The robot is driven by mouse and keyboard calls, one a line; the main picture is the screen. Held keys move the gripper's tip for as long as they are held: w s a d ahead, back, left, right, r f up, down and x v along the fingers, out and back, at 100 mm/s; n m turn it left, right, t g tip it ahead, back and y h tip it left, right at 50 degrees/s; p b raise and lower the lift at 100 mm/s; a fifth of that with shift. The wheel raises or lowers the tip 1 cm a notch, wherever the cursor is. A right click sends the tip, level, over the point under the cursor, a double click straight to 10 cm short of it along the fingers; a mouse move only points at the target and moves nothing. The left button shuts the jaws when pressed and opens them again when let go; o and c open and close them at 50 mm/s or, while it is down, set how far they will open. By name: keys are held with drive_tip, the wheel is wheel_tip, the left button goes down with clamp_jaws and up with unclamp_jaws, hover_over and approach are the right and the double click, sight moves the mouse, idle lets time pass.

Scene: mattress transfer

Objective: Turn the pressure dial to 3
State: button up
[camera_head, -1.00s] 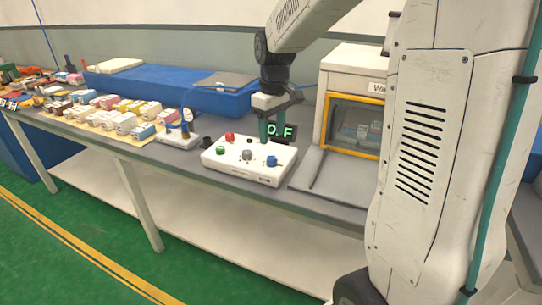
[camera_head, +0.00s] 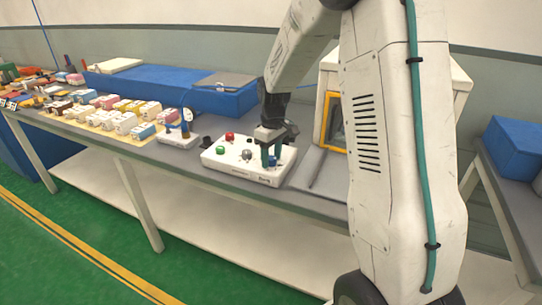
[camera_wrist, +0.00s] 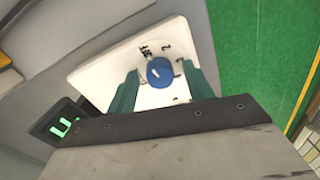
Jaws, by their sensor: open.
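The white control box (camera_head: 222,164) sits on the grey table with a red knob (camera_head: 229,137), a green knob (camera_head: 220,150), a grey knob (camera_head: 246,155) and a blue dial (camera_head: 273,161). In the wrist view the blue dial (camera_wrist: 160,71) has a white pointer mark and printed markings around it, with a 2 readable at the upper right. My gripper (camera_head: 270,160) is over the blue dial, pointing down. Its green fingers (camera_wrist: 162,87) are open, one on each side of the dial, with gaps between. The green-lit display (camera_wrist: 62,124) is only partly visible in the wrist view.
A yellow-framed cabinet (camera_head: 331,118) stands right of the box, partly behind my arm. A blue mattress block (camera_head: 170,84) and several small colored boxes (camera_head: 120,122) lie to the left. A blue bin (camera_head: 512,148) is at the far right.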

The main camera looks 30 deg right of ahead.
drive_tip(key=c, duration=1)
drive_tip(key=m, duration=0.4)
drive_tip(key=shift+m, duration=0.4)
drive_tip(key=m, duration=0.5)
drive_tip(key=shift+m, duration=0.3)
drive_tip(key=m, duration=0.4)
drive_tip(key=shift+s+t, duration=0.1)
drive_tip(key=shift+t, duration=0.2)
drive_tip(key=m, duration=0.5)
drive_tip(key=shift+m, duration=0.3)
